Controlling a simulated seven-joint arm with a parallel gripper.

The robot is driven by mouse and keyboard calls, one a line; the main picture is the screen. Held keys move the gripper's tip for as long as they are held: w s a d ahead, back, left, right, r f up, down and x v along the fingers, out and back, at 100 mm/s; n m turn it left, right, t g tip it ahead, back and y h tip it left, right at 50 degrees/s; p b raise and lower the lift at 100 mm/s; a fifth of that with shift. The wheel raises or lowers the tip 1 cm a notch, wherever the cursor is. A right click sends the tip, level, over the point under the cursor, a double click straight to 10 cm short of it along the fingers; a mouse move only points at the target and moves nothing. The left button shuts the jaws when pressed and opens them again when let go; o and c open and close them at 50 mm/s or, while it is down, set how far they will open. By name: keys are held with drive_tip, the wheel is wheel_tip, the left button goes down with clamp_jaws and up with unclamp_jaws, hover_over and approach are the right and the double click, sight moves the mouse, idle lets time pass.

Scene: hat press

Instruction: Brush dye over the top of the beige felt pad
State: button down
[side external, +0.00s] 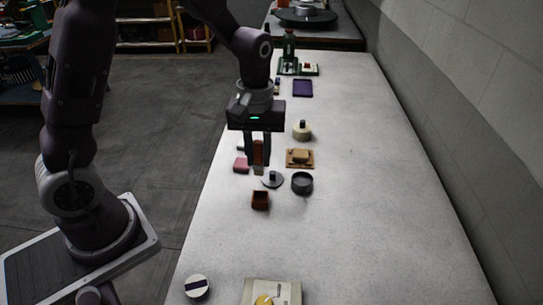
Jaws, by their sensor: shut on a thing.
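My gripper (258,163) points down over the left part of the table and is shut on an upright brush (259,152) with an orange-brown handle. The brush's paler lower end is small, and I cannot tell whether it touches anything. A small beige block (300,155) lies on a tan board (292,164) to the right of my gripper; it may be the beige felt pad, but its material is too small to tell. A small dark red open box (260,205) stands nearer the camera, below my gripper in the picture; I cannot tell whether it holds dye.
A grey disc with a knob (272,181) and a dark round dish (302,183) are close to the brush. A pink block (241,165) is left, a cream round pot (302,132) behind. A purple tray (302,88) lies farther back. The table's right side (390,190) is clear.

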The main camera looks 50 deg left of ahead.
drive_tip(key=w+d+f, duration=0.1)
drive_tip(key=w+d, duration=0.2)
drive_tip(key=w, duration=0.9)
drive_tip(key=shift+s+d+f, duration=0.1)
drive_tip(key=shift+f, duration=1.45)
drive_tip(key=shift+s+f, duration=0.1)
drive_tip(key=shift+f, duration=1.45)
drive_tip(key=shift+f, duration=0.6)
wheel_tip(320, 180, up, 7)
